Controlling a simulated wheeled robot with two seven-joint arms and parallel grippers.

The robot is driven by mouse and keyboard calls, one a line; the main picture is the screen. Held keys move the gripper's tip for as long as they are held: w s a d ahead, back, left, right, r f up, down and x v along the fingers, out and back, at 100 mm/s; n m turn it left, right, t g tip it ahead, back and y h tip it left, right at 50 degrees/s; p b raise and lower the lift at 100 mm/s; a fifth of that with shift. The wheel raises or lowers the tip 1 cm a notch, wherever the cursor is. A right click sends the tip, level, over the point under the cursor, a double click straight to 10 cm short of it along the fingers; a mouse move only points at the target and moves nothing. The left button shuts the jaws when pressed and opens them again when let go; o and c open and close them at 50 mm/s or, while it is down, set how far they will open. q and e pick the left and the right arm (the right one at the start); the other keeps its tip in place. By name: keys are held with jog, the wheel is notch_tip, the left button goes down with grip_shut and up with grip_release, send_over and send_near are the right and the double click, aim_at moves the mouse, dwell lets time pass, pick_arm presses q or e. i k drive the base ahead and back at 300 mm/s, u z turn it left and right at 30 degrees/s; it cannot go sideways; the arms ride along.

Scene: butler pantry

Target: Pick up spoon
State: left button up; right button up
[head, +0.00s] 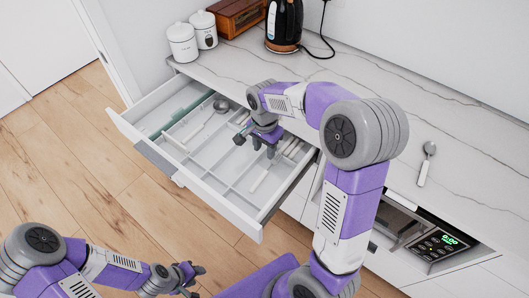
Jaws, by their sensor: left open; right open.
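A spoon (428,162) with a grey bowl and a pale handle lies on the marble counter at the right, its bowl toward the wall. Another spoon-like utensil with a round grey bowl (221,106) lies in the open drawer (215,185). My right gripper (256,147) is open and empty above the drawer's right part, pointing down, to the right of the drawer utensil and far left of the counter spoon. My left gripper (193,282) is open and empty, low at the bottom left, in front of the drawer and apart from it.
The drawer has dividers and several pale-handled utensils (288,148). White canisters (183,42), a wooden box (238,15) and a black kettle (285,22) stand at the back of the counter. An appliance with a lit display (440,243) sits below right. The counter's middle is mostly clear.

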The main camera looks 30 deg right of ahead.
aim_at(431, 147)
jog(key=k, duration=1)
